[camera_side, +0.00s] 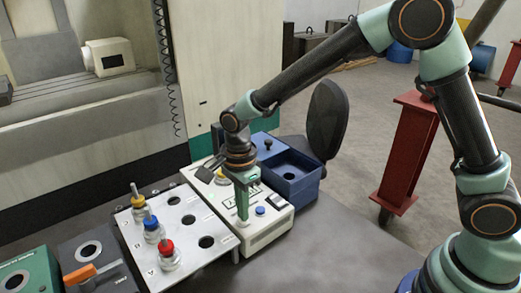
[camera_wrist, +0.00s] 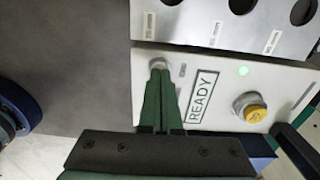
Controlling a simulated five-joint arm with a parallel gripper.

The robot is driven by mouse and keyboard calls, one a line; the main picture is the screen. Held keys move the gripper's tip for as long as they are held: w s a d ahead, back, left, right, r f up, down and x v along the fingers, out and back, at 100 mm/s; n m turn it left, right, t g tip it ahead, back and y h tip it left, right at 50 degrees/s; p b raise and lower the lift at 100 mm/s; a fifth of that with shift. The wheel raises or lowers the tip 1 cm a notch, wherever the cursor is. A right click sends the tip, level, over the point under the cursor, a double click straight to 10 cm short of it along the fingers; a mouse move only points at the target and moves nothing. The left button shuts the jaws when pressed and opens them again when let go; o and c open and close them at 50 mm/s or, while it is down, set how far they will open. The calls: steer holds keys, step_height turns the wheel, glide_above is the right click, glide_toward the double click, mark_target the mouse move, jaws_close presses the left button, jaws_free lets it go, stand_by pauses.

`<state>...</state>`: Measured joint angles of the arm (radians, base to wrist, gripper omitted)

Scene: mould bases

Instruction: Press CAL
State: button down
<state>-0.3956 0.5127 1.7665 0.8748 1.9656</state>
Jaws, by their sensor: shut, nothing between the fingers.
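The white instrument box (camera_side: 266,233) stands beside the metal plate with holes; its top face (camera_wrist: 225,62) shows in the wrist view with a lit READY panel (camera_wrist: 202,97) and a green light (camera_wrist: 243,71). My gripper (camera_side: 243,221) is shut and empty, pointing down at the near end of the box. In the wrist view its fingertips (camera_wrist: 158,72) are at a pale grey round button (camera_wrist: 157,63); I cannot tell whether they touch it. A blue button (camera_side: 260,211) and a yellow button (camera_wrist: 250,107) are apart from the fingers. No CAL label is readable.
The metal plate (camera_side: 185,215) left of the box carries yellow, blue and red-topped pieces (camera_side: 169,253) and open holes. A blue bin (camera_side: 290,187) stands behind the box. An orange-handled unit (camera_side: 95,270) is at the front left. Grey tabletop (camera_side: 340,240) to the right is clear.

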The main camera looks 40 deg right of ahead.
steer(key=shift+s+f, duration=0.1)
steer(key=shift+f, duration=0.9)
step_height(320, 180, up, 16)
steer(key=w, duration=0.1)
steer(key=shift+w+f, duration=0.15)
steer(key=shift+f, duration=0.1)
steer(key=shift+d, duration=0.15)
steer(key=s+d+r+n+t, duration=0.1)
steer(key=s+d+n+t, duration=0.2)
steer(key=s+d+n, duration=0.3)
steer(key=s+d+r+n+t, duration=0.2)
steer(key=s+d+n, duration=0.4)
steer(key=d+n, duration=0.4)
steer(key=shift+d+n+t, duration=0.15)
steer(key=shift+n+t, duration=0.25)
steer(key=shift+n, duration=0.6)
